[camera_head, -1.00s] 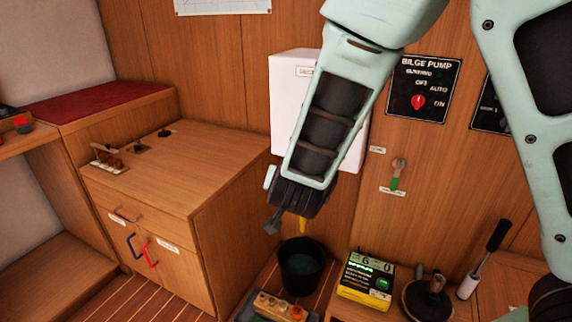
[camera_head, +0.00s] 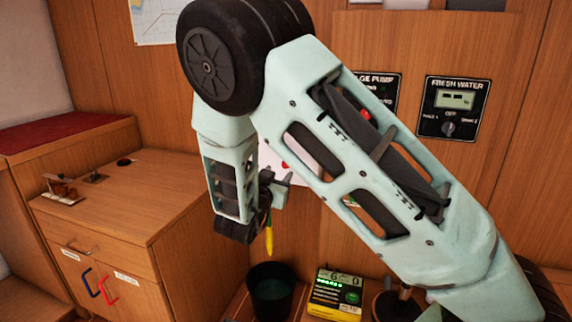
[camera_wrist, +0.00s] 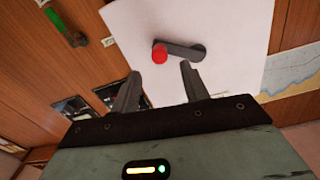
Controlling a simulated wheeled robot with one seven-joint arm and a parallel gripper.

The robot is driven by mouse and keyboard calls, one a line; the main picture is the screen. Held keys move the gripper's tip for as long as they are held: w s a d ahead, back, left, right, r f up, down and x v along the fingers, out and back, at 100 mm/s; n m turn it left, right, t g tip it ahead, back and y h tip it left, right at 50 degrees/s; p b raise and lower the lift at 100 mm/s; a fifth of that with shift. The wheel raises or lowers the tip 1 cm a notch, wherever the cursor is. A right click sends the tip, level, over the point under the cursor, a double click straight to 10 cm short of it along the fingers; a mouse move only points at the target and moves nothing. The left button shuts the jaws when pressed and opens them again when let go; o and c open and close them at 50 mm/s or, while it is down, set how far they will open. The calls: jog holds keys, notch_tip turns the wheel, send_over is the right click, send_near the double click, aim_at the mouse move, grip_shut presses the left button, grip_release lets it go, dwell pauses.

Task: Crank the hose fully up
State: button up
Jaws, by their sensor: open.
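A white box (camera_head: 312,168) is fixed to the wood wall, largely hidden behind my arm in the head view. In the wrist view its white face (camera_wrist: 232,30) carries a dark crank arm (camera_wrist: 183,49) ending in a red knob (camera_wrist: 160,53). A short yellow hose end (camera_head: 269,234) hangs below the box. My gripper (camera_wrist: 158,75) is open and empty, facing the box. The red knob shows just beyond the gap between its fingertips, and I see no contact. In the head view my gripper (camera_head: 280,187) is partly hidden by my own arm.
A black bucket (camera_head: 270,291) stands below the hose end, beside a yellow-black device (camera_head: 335,294). A wooden cabinet (camera_head: 150,200) stands to the left. A fresh water panel (camera_head: 452,107) and a half-hidden bilge pump panel (camera_head: 383,84) are on the wall.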

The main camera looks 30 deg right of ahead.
aim_at(285, 166)
jog(key=x, duration=0.8)
jog(key=shift+w+d, duration=0.15)
jog(key=shift+f, duration=0.1)
grip_shut()
